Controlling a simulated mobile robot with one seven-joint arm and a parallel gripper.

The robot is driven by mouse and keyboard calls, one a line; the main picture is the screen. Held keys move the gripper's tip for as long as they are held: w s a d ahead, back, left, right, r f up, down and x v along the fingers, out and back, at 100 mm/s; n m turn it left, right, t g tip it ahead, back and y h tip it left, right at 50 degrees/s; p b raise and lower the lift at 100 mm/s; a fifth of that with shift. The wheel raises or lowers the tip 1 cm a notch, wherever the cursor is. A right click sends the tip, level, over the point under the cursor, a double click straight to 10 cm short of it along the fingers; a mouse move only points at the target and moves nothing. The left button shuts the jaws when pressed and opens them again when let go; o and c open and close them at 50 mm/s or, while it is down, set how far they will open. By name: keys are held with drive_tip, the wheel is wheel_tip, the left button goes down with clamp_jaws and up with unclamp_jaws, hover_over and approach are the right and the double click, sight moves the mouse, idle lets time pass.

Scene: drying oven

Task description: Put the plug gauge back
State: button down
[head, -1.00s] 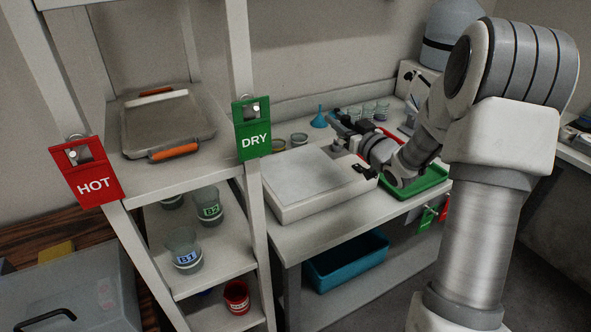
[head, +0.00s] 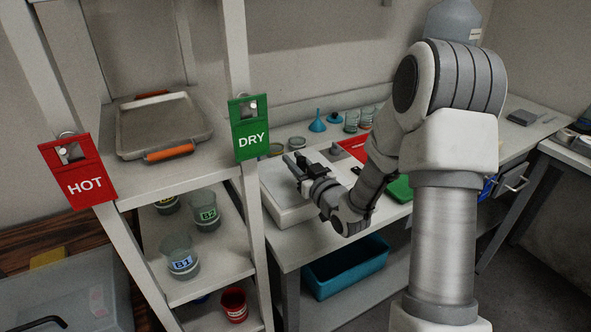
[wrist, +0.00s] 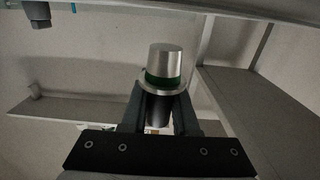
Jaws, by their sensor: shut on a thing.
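The plug gauge (wrist: 165,68) shows in the wrist view as a short, shiny metal cylinder with a green band and a wider metal flange below it. My gripper (wrist: 161,108) is shut on it, one finger on each side, with the metal end standing out past the fingertips. In the head view my gripper (head: 294,163) is above the white slab-like unit on the bench, right of the DRY tag. The gauge is too small to make out clearly there.
A shelf rack with a red HOT tag (head: 80,172) and a green DRY tag (head: 250,128) stands left. It holds a metal tray (head: 165,125) and beakers (head: 180,258). The bench bears the white unit (head: 283,215), a red tray (head: 350,146) and a blue funnel (head: 317,122). A teal bin (head: 345,270) sits below.

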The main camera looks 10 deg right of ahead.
drive_tip(key=shift+f, duration=1.15)
drive_tip(key=shift+f+b, duration=0.2)
drive_tip(key=shift+b, duration=0.1)
drive_tip(key=c, duration=1.1)
unclamp_jaws()
drive_tip(key=o, duration=0.4)
drive_tip(key=shift+r, duration=0.1)
